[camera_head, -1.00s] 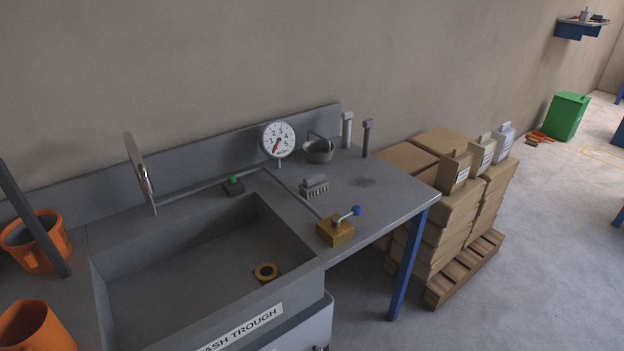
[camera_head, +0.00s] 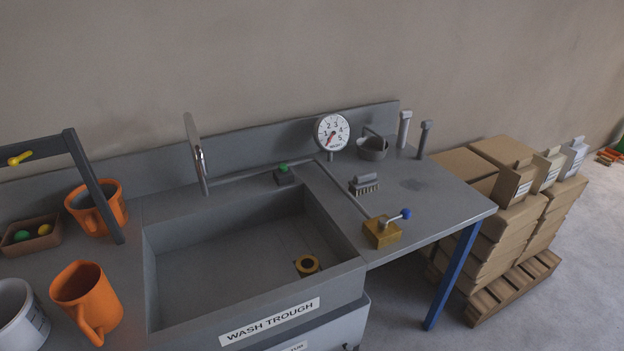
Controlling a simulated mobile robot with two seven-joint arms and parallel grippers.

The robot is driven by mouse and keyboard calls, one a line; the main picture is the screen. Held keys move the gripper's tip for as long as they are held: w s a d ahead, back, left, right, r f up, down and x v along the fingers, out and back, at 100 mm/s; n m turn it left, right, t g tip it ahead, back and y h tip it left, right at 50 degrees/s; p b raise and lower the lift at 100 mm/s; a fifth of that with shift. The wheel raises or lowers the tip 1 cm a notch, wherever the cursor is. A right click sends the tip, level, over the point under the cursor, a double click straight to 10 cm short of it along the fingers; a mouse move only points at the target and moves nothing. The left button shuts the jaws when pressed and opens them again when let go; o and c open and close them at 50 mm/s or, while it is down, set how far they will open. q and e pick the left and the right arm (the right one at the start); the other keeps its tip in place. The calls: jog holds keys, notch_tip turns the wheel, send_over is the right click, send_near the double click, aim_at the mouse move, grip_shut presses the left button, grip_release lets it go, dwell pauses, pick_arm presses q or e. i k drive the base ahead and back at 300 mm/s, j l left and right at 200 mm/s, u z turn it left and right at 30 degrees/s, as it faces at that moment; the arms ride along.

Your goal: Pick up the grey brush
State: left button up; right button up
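The grey brush (camera_head: 364,184) lies on the grey worktop to the right of the wash trough, bristles down. It stands between the dial gauge and the brass block with the blue-knobbed lever. Nothing touches it that I can see. Neither of my grippers shows in the head view.
The wash trough (camera_head: 250,259) is a deep basin with a yellow-black ring (camera_head: 307,264) inside. Near the brush are a dial gauge (camera_head: 332,131), a grey bucket (camera_head: 373,148) and a brass valve block (camera_head: 382,233). Orange mugs (camera_head: 87,300) stand left. Boxes (camera_head: 490,230) are stacked right.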

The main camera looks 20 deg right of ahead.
aim_at(361, 182)
jog(key=l+u, duration=0.9)
jog(key=l, duration=0.15)
jog(key=k+l+u, duration=0.15)
jog(key=l, duration=0.15)
jog(key=k+l+u, duration=0.1)
jog(key=l, duration=0.2)
jog(key=k+l, duration=0.1)
jog(key=l, duration=0.2)
jog(key=k+l+u, duration=0.15)
jog(key=l, duration=0.4)
jog(key=k+u, duration=0.05)
